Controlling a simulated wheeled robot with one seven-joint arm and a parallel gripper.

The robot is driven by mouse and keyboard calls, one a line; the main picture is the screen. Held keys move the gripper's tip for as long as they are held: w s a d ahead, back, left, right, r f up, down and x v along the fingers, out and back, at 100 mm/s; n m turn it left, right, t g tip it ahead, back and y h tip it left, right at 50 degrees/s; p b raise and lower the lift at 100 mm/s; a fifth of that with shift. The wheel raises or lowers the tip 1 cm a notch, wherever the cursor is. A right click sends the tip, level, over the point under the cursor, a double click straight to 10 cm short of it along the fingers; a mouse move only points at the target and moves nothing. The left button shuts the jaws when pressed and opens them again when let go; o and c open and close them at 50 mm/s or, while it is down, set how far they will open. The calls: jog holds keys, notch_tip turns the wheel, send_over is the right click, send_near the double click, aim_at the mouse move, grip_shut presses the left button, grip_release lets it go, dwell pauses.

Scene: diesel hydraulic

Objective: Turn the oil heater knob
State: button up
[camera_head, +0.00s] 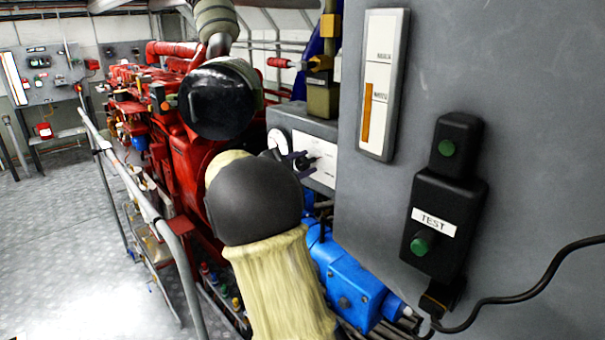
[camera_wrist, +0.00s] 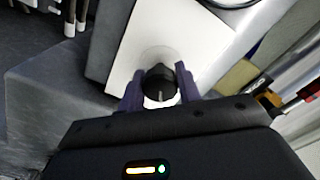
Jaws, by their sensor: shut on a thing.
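The oil heater knob (camera_wrist: 160,84) is a round black knob with a pale pointer line. It sits on a white plate (camera_wrist: 131,48) on the front of a grey box. In the wrist view my gripper (camera_wrist: 160,90) has its two purple fingers on either side of the knob, shut on it. In the head view my gripper (camera_head: 299,162) reaches the white plate (camera_head: 322,168) of the grey box (camera_head: 300,120). My arm hides part of the box there, and the knob shows only as a small dark shape between the fingers.
A grey cabinet with a level gauge (camera_head: 382,85) and a black TEST button box (camera_head: 443,220) fills the right. A black cable (camera_head: 540,285) hangs below it. A red engine (camera_head: 185,165), blue pump (camera_head: 345,280) and grey handrail (camera_head: 150,210) stand near. Floor at left is clear.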

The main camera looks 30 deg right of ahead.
dwell(0.4)
jog(key=o, duration=1)
jog(key=s+a+b, duration=0.2)
jog(key=a+b, duration=0.1)
jog(key=a, duration=1.4)
jog(key=shift+s+a, duration=0.2)
